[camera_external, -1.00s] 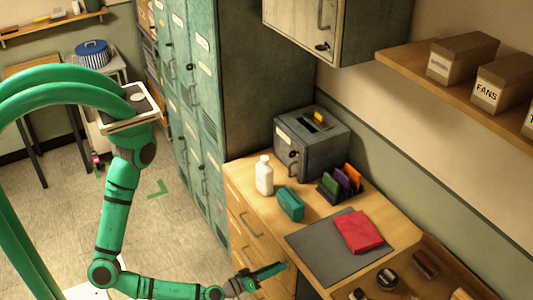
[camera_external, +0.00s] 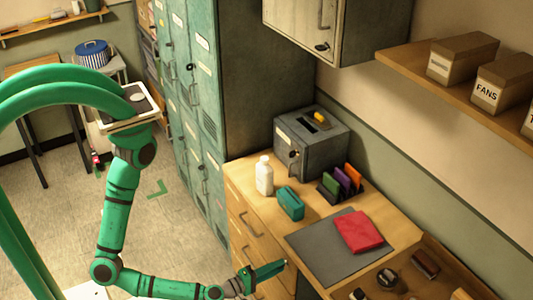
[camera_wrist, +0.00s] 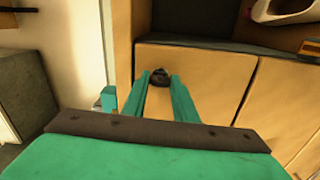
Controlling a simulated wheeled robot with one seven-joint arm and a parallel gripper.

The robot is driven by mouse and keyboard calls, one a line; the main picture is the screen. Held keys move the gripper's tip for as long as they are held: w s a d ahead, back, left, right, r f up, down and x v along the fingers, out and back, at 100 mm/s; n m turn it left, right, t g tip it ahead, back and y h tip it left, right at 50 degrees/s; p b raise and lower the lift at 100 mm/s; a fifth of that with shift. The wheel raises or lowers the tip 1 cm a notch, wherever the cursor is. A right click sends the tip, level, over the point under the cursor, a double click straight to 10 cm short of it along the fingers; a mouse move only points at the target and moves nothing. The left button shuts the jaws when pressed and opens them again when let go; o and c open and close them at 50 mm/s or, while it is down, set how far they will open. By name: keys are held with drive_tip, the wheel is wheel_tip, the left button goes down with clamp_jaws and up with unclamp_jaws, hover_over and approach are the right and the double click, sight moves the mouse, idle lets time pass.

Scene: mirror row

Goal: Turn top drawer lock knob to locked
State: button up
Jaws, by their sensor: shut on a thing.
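My gripper (camera_external: 284,263) reaches to the front of the wooden desk near its right end in the external view. In the wrist view its two teal fingers (camera_wrist: 160,82) are closed on a small dark lock knob (camera_wrist: 159,76) on a light wooden drawer front (camera_wrist: 218,82). The fingers sit on either side of the knob. In the external view the knob is hidden. Which way the knob is turned cannot be read.
The desk top holds a white bottle (camera_external: 264,176), a teal case (camera_external: 290,202), a grey lockbox (camera_external: 330,152) and a red cloth (camera_external: 358,231) on a dark mat (camera_external: 315,245). Green lockers (camera_external: 190,110) stand behind. Open floor (camera_external: 170,215) lies left of the desk.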

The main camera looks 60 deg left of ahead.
drive_tip(key=shift+n, duration=0.5)
drive_tip(key=o, duration=1.1)
drive_tip(key=s, duration=1)
drive_tip(key=shift+s, duration=0.4)
drive_tip(key=shift+a, duration=0.1)
drive_tip(key=s+a+r+m+g, duration=0.1)
drive_tip(key=a+m, duration=0.5)
drive_tip(key=a, duration=0.6)
drive_tip(key=s+a+r+m, duration=0.2)
drive_tip(key=a+m, duration=0.4)
drive_tip(key=a, duration=0.6)
drive_tip(key=s+a+r+m+g, duration=0.1)
drive_tip(key=a+r+m, duration=0.3)
drive_tip(key=a, duration=0.8)
drive_tip(key=shift+s+a+m+g, duration=0.25)
drive_tip(key=shift+s+m, duration=0.45)
drive_tip(key=shift+m, duration=0.4)
